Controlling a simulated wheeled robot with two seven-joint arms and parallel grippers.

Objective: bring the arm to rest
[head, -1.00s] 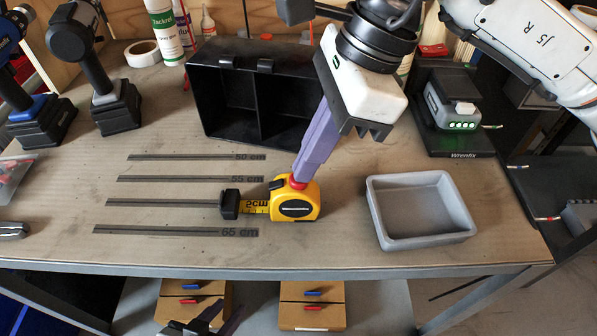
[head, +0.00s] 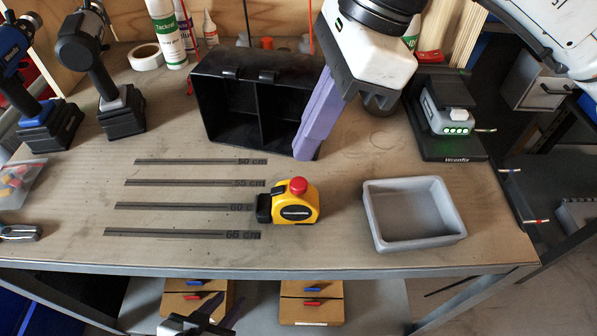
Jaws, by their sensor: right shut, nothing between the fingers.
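My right gripper (head: 306,156) comes in from the upper right on its white wrist. Its purple fingers are shut and empty, tilted down, above the table behind the tape measure and in front of the black bin. My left gripper (head: 221,316) is low at the bottom edge, below the table's front edge. Only part of it shows, with dark purple fingers that look spread apart. A yellow tape measure (head: 295,208) with a red button sits on the table at the right end of the 60 cm line, apart from the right gripper.
A grey tray (head: 414,241) stands at the right of the table. A black divided bin (head: 228,105) is at the back, beside two drills at the left. A charger with a battery (head: 447,115) is at the back right. Cardboard drawers (head: 311,302) are under the table.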

